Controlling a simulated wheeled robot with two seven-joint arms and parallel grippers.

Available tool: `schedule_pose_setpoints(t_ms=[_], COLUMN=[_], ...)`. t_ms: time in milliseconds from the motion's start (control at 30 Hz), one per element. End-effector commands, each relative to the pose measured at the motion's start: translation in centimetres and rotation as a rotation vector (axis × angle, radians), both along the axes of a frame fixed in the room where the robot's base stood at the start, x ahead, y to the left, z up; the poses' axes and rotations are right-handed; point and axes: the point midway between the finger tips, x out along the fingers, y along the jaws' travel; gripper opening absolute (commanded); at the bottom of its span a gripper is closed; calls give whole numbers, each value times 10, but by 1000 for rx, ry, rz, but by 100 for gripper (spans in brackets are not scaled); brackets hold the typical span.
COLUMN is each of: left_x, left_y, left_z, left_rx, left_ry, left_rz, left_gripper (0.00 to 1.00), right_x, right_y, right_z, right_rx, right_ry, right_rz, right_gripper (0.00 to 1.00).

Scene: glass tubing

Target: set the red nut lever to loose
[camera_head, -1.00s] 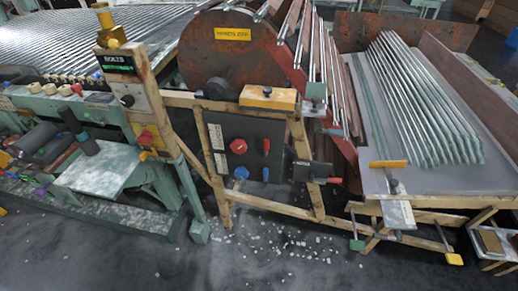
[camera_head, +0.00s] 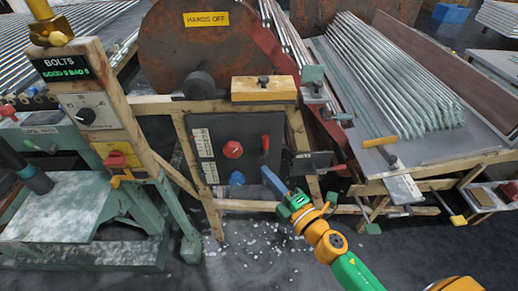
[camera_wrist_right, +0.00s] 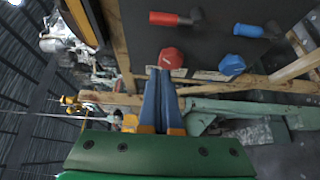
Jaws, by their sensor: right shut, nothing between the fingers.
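The dark control panel (camera_head: 210,135) carries a red lever (camera_head: 265,144) that points up, to the right of a red knob (camera_head: 232,149). In the right wrist view the red lever (camera_wrist_right: 172,18) lies at the top, left of a dark pivot, beyond the red knob (camera_wrist_right: 171,58). My right gripper (camera_head: 265,168) is shut and empty, with its blue fingers just below the red lever. In the right wrist view its fingertips (camera_wrist_right: 159,70) appear just below the red knob. I cannot tell whether they touch anything. My left gripper is out of view.
A blue knob (camera_head: 236,178) sits below the red knob. A blue lever (camera_wrist_right: 249,30) is clear in the right wrist view. A small dark box (camera_head: 310,163) juts out right of the panel. A yellow block (camera_head: 264,88) lies on the wooden beam above. White scraps litter the floor.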

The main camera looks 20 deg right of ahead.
Motion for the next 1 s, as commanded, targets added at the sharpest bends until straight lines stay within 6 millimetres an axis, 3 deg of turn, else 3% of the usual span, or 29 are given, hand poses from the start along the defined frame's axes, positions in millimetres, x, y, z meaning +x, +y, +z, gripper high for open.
schedule_pose_setpoints(t_ms=[167, 600, 800, 1000], left_x=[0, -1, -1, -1], left_y=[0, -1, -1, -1], left_z=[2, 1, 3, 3], left_rx=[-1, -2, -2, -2], left_ry=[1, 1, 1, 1], left_rz=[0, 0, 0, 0], left_gripper=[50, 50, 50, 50], right_x=[8, 97, 95, 94], right_y=[2, 25, -5, -15], right_z=[1, -1, -1, -1], right_rx=[2, 5, 2, 3], right_ry=[1, 0, 4, 3], right_rz=[-1, -1, -2, -1], right_gripper=[0, 0, 0, 0])
